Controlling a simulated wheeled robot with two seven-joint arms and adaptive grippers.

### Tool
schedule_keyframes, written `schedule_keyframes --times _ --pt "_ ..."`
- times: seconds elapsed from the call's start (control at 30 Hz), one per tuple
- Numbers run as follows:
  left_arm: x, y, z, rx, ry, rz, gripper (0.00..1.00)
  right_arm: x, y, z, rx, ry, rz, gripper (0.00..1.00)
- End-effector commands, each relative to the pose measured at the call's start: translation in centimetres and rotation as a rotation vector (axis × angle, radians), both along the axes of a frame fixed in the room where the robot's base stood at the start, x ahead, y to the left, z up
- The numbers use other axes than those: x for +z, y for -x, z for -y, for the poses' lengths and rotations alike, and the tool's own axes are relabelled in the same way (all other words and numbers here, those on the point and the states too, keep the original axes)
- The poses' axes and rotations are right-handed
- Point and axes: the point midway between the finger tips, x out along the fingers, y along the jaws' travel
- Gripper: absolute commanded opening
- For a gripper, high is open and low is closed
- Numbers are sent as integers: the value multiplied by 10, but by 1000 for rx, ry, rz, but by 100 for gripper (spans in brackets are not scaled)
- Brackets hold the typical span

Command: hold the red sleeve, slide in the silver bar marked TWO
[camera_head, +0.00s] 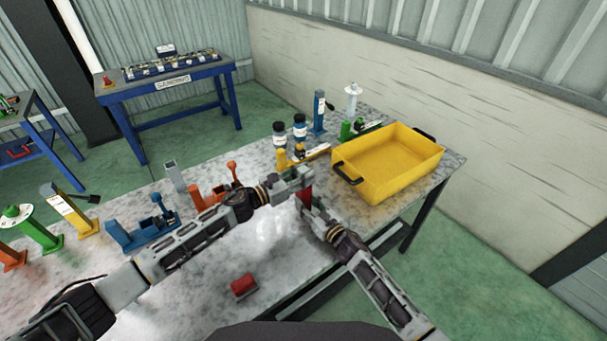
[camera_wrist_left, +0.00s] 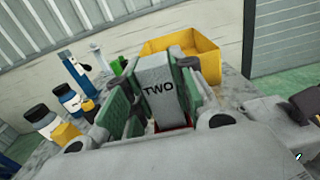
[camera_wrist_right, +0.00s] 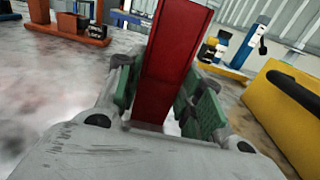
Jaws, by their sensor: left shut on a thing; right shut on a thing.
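The silver bar marked TWO (camera_wrist_left: 160,95) stands between the green pads of my left gripper (camera_wrist_left: 155,108), which is shut on it. My left gripper also shows in the head view (camera_head: 304,180). The red sleeve (camera_wrist_right: 172,60) is held between the green pads of my right gripper (camera_wrist_right: 160,92); a sliver of it shows in the head view (camera_head: 306,195). My right gripper (camera_head: 311,210) is just below the left one there. In the left wrist view, red shows at the bar's lower end. I cannot tell whether the bar's end is inside the sleeve.
A yellow bin (camera_head: 391,165) with black handles stands right of the grippers. A small red block (camera_head: 243,286) lies near the table's front edge. Blue (camera_head: 150,230), orange and yellow fixtures line the back, with a grey upright tube (camera_head: 174,176). Table around the red block is clear.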

Motion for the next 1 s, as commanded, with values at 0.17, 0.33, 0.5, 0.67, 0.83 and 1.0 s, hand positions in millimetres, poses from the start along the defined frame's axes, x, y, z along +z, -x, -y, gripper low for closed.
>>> schedule_keyframes --times 0.17,0.33,0.5,0.67,0.83,1.0 --pt "-3 0 0 0 1 1 0 0 0 0 0 0 0 6" --pt "-5 0 0 0 1 0 0 0 0 0 0 0 0 6" --pt "-8 0 0 0 1 -2 0 0 0 0 0 0 0 6" --pt "-10 0 0 0 1 -1 29 0 0 0 0 0 0 6" --pt "-10 0 0 0 1 -1 51 0 0 0 0 0 0 6" --pt "-10 0 0 0 1 -1 51 0 0 0 0 0 0 6"
